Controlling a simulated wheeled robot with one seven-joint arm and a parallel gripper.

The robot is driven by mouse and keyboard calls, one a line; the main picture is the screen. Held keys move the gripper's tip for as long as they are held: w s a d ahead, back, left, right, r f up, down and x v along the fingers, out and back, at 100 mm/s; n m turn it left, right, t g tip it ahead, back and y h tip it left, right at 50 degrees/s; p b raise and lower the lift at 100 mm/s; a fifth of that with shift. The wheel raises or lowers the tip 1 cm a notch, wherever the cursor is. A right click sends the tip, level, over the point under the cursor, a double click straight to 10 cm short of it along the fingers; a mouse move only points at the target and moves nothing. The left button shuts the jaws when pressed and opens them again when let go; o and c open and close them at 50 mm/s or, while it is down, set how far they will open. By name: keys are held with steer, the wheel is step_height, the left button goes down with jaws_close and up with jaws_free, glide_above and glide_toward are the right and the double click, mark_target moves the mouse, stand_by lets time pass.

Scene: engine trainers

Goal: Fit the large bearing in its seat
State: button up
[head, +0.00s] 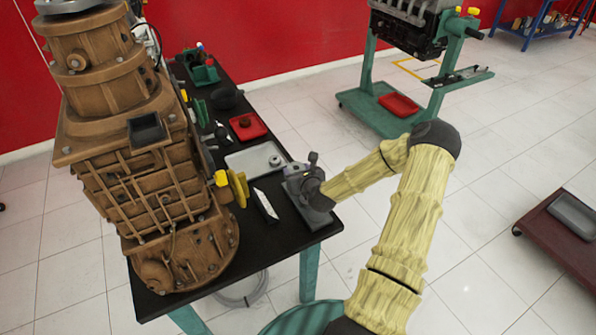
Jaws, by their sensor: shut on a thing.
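My gripper (294,172) is at the right end of the black workbench, low over a grey metal block (296,188). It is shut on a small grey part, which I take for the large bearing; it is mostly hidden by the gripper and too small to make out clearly. I cannot tell whether this part touches the block. The bearing seat cannot be made out. A small round metal ring (275,160) lies on the light grey tray, left of my gripper.
The black workbench (285,235) carries a large brown engine (150,170) on its left. A light grey tray (245,160), a red tray (247,126) and a white-and-black item (265,204) lie on it. A second engine stand (370,110) is behind.

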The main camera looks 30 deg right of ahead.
steer(key=shift+w+f+b, duration=0.1)
steer(key=shift+f+b, duration=2)
steer(key=shift+f, duration=0.65)
steer(key=shift+d, duration=0.1)
steer(key=shift+s+f, duration=0.2)
steer(key=shift+f, duration=0.2)
stand_by(0.3)
steer(key=shift+f, duration=0.1)
